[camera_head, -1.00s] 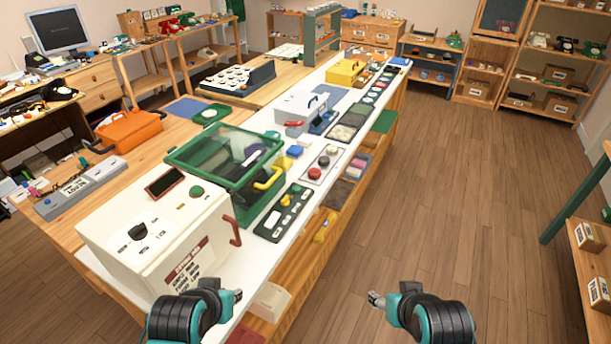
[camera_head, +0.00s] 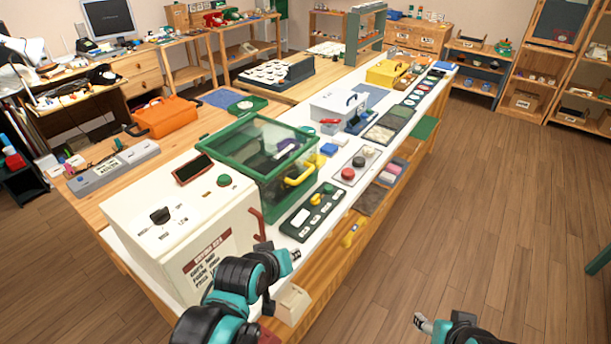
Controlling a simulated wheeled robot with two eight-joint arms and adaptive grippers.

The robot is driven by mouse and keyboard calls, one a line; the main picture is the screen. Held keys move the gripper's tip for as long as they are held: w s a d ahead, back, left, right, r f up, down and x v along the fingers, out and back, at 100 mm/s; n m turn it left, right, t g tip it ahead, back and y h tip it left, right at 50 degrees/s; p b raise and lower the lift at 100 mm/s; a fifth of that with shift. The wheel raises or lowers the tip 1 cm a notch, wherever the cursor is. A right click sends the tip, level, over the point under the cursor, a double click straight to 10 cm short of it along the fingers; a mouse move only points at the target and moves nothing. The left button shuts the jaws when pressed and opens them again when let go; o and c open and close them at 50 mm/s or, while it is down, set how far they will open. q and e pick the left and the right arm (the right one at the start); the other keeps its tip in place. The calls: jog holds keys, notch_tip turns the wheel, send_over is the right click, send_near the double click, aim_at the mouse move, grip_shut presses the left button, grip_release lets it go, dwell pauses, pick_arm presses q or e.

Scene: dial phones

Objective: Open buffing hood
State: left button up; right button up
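The buffing hood is a green box (camera_head: 238,178) with a clear, green-framed lid (camera_head: 255,140). It stands on the white-topped bench, and its lid looks down. A yellow curved handle (camera_head: 302,172) sits on its right front side. A dark round shape shows dimly inside. My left gripper (camera_head: 293,254) is in front of the cream machine's right edge, nearer to me than the hood and apart from its handle. My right gripper (camera_head: 423,323) is low at the right, over the floor, away from the bench. Both look empty, and both are too small to tell open from shut.
A cream machine (camera_head: 170,225) with a red handle (camera_head: 256,224) stands on the bench just nearer than the hood. The floor (camera_head: 490,200) right of the bench is clear.

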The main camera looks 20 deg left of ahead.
pick_arm(q)
jog(key=w+r+n+t+p, duration=0.2)
jog(key=w+n+t, duration=0.1)
jog(key=w+n, duration=0.7)
jog(key=n+t, duration=0.3)
jog(key=n, duration=0.6)
send_near(302, 179)
jog(key=shift+y, duration=0.4)
jog(key=b+x, duration=0.1)
jog(key=x, duration=0.5)
jog(key=b+x, duration=0.1)
jog(key=x, duration=0.5)
jog(key=shift+w+d, duration=0.1)
jog(key=shift+d, duration=0.1)
grip_shut()
